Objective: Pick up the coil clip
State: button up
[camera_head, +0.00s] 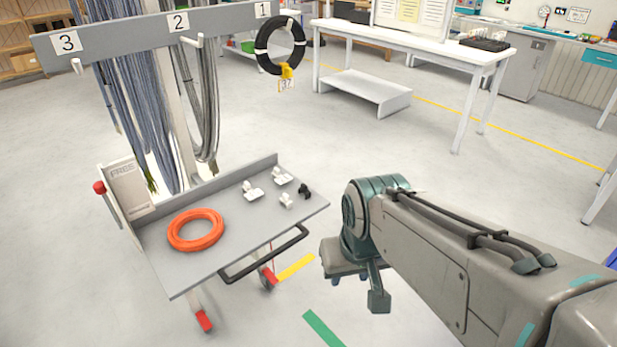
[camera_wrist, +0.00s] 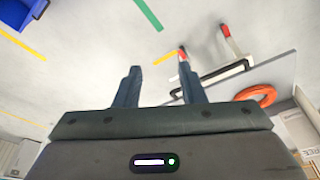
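Small clip-like pieces lie on the grey cart top (camera_head: 180,265): white ones at the back (camera_head: 252,191), at the back right (camera_head: 281,176) and nearer the front (camera_head: 286,201), and a black one (camera_head: 305,191) at the right. A yellow clip (camera_head: 286,71) with a tag sits on the black coil (camera_head: 262,58) hanging from hook 1. I cannot tell which piece is the coil clip. My gripper (camera_wrist: 158,72) is open and empty, its two fingers well apart. In the head view it hangs over the floor, right of the cart and apart from it.
An orange cable coil (camera_head: 196,230) lies on the cart's left part. The cart has a black handle (camera_head: 264,255) in front and an upright panel (camera_head: 127,187) at left. Cables hang from the numbered rack (camera_head: 130,36) behind. A white table (camera_head: 410,43) stands farther back. The floor between is clear.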

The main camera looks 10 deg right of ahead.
aim_at(285, 199)
jog(key=z, duration=0.15)
jog(key=i, duration=1)
